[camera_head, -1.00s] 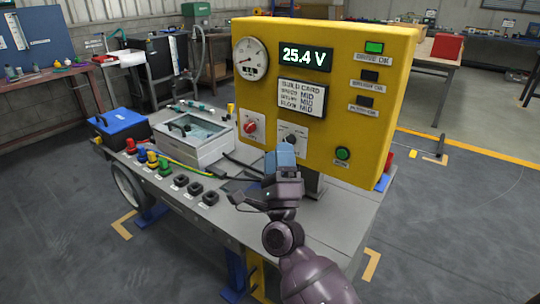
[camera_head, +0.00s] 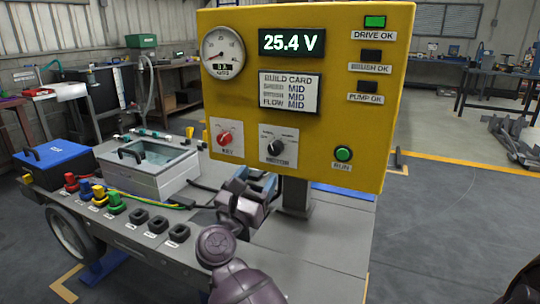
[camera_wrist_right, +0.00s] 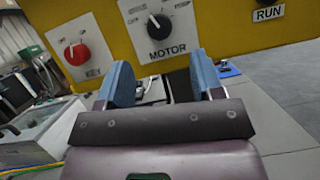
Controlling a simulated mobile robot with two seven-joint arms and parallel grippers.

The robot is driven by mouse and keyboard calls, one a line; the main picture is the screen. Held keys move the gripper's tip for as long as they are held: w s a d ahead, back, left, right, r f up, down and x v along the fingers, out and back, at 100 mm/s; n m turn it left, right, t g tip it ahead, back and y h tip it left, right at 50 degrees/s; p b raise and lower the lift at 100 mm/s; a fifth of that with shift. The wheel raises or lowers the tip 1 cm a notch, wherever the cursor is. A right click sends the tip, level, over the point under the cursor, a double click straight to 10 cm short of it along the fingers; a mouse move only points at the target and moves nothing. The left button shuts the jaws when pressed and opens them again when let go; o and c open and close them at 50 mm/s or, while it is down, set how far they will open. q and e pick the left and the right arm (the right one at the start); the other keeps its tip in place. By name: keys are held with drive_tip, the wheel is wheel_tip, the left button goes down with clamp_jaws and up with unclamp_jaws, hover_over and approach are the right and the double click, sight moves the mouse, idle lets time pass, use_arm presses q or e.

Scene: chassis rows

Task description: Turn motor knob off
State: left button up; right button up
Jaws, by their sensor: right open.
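The black motor knob (camera_head: 275,147) sits on a white plate marked MOTOR, low on the yellow panel (camera_head: 345,60). In the right wrist view the motor knob (camera_wrist_right: 159,27) is ahead of the fingers and above the gap between them, with its pointer tilted to the upper left. My right gripper (camera_head: 262,184) is below the knob and apart from it. In the right wrist view its two blue fingers (camera_wrist_right: 160,80) are spread with nothing between them. My left gripper does not show.
A red knob (camera_head: 226,139) is left of the motor knob, and a green RUN button (camera_head: 343,154) is to its right. A clear-lidded box (camera_head: 148,165), a blue box (camera_head: 53,162) and several coloured connectors stand on the grey bench (camera_head: 315,238). The display (camera_head: 292,42) reads 25.4 V.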

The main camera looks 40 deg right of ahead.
sight(273, 151)
drive_tip(key=x, duration=0.8)
drive_tip(key=shift+w+d+r, duration=0.1)
drive_tip(key=shift+d, duration=0.05)
drive_tip(key=c, duration=0.9)
